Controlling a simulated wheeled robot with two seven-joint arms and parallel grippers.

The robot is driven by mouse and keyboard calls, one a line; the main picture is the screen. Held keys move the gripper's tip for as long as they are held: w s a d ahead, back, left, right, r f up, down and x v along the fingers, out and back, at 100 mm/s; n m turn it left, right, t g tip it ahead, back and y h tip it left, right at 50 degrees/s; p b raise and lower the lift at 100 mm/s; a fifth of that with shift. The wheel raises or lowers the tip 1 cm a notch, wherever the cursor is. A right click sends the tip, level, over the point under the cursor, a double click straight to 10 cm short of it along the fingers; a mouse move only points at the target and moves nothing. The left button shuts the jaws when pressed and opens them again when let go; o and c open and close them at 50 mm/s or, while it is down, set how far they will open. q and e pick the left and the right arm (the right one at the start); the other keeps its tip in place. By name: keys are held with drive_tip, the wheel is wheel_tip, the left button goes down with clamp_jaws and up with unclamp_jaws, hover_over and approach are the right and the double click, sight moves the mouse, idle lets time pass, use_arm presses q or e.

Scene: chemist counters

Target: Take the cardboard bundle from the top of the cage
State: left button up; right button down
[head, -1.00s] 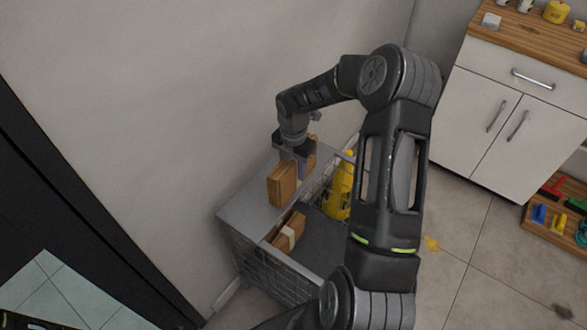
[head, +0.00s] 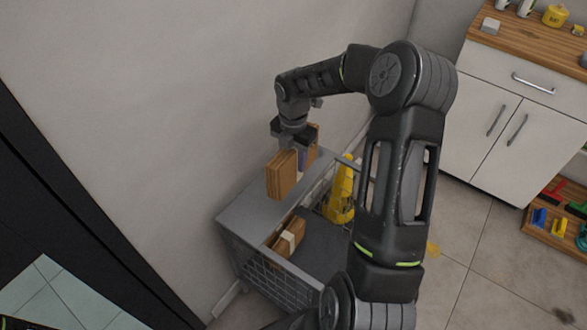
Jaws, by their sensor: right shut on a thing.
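The cardboard bundle (head: 281,177) is a brown, upright block with a bluish-purple part showing between its brown parts. It is over the grey top of the cage (head: 245,213), near the wall, and looks raised a little off it. My right gripper (head: 293,147) points down from above and is shut on the bundle. The fingers hide part of the bundle's middle. The cage has wire mesh sides and an open section in front of its top. My left gripper is not in view.
Another brown bundle with a pale band (head: 289,239) lies inside the cage. A yellow object (head: 341,190) stands at the cage's right, partly behind my arm. The wall is close behind.

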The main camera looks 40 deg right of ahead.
sight(294, 149)
wheel_tip(294, 149, up, 4)
drive_tip(key=shift+r, duration=0.1)
idle(0.7)
